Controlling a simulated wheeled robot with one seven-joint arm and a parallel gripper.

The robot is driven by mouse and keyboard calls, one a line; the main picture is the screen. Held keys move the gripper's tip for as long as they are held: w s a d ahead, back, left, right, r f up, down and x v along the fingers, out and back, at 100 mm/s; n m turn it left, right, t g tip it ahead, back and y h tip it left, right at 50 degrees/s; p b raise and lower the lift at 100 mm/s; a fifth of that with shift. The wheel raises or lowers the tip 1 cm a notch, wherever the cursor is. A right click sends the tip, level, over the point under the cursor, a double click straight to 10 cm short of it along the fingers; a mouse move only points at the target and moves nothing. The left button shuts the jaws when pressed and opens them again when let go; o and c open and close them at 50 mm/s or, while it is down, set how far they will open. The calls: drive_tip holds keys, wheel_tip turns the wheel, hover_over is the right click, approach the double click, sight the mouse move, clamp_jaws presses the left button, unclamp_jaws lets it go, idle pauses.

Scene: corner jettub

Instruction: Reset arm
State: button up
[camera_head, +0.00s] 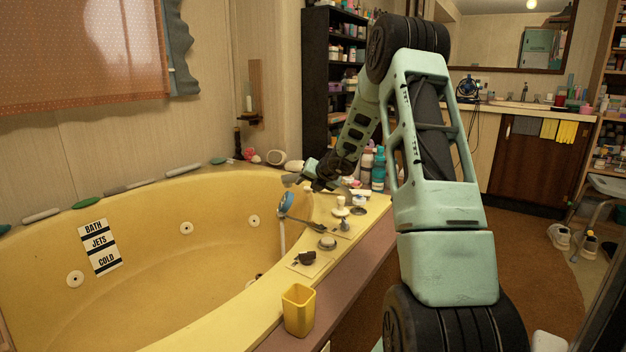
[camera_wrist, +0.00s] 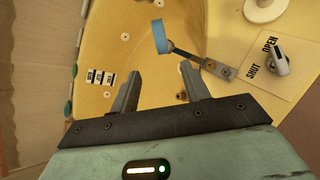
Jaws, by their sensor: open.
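My gripper (camera_head: 300,180) hangs over the far end of the yellow tub's rim, with my pale green arm bent up and over to it. In the wrist view my gripper (camera_wrist: 160,84) has its two grey fingers spread apart, with nothing between them.
A yellow cup (camera_head: 298,310) stands on the tub's near ledge. Tub knobs (camera_head: 327,243) and several bottles (camera_head: 378,168) line the ledge near my arm. A dark shelf (camera_head: 325,80) rises behind. Brown floor (camera_head: 535,265) lies open at right.

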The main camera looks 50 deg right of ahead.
drive_tip(key=v, duration=0.2)
drive_tip(key=shift+s+a+r, duration=0.1)
drive_tip(key=shift+s+r, duration=0.1)
drive_tip(key=shift+s, duration=0.1)
